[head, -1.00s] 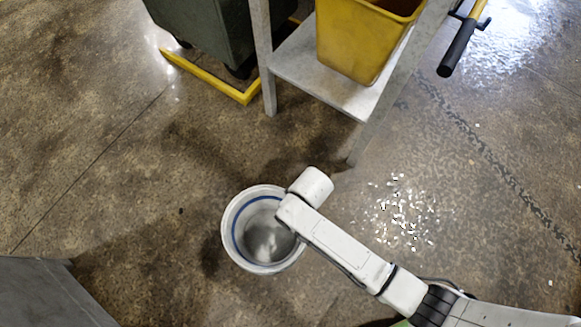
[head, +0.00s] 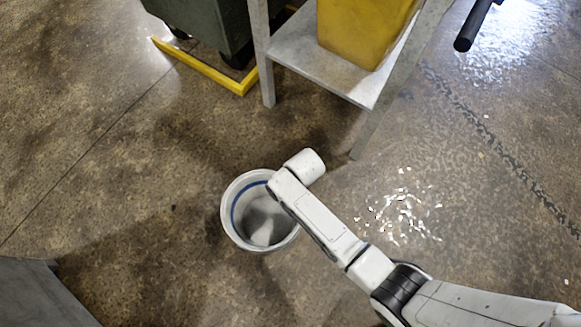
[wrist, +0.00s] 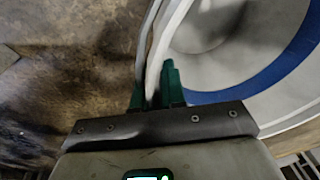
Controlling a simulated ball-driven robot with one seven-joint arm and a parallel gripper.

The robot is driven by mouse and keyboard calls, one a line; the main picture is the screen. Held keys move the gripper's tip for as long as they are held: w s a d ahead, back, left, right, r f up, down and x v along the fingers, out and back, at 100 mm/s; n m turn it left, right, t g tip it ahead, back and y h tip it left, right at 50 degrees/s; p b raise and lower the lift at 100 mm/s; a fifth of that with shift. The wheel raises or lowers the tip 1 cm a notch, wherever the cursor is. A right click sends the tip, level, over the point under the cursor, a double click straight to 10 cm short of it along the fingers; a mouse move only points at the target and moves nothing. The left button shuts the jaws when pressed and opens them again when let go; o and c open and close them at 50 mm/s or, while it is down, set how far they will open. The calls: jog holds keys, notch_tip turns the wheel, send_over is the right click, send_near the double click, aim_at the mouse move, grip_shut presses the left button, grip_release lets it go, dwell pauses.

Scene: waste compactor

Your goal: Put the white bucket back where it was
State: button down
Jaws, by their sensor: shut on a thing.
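The white bucket (head: 232,226) has a blue band inside its rim and an empty grey inside. In the head view it is left of my arm's end, and I look down into it. Its wall and blue band (wrist: 285,75) fill the right of the wrist view. My gripper (wrist: 157,88) has dark green fingers, shut on the bucket's rim, one finger on each side. In the head view my wrist hides the fingers. I cannot tell whether the bucket's base touches the floor.
A metal stand (head: 300,60) with a yellow bin (head: 360,35) on its shelf is at the top. A dark wheeled bin (head: 205,20) stands behind a yellow floor frame (head: 205,70). A grey panel (head: 40,295) is at lower left. The floor around the bucket is open.

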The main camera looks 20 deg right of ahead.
jog(key=shift+f, duration=0.1)
jog(key=c, duration=1.2)
grip_release()
notch_tip(320, 180, up, 12)
jog(key=s+d+p, duration=0.1)
jog(key=p, duration=0.5)
jog(key=shift+d+p, duration=0.35)
jog(key=shift+p, duration=0.05)
jog(key=s+d+r+m+h, duration=0.1)
jog(key=s+d+r, duration=0.15)
jog(key=d, duration=0.25)
jog(key=s+d+r+m, duration=0.1)
jog(key=s+d+r, duration=0.15)
jog(key=d, duration=0.25)
jog(key=s+d+r+m, duration=0.2)
jog(key=s+d+r, duration=0.3)
jog(key=s+r, duration=0.5)
jog(key=shift+s+d+r+h, duration=0.2)
jog(key=shift+s+h, duration=0.2)
jog(key=shift+s, duration=0.3)
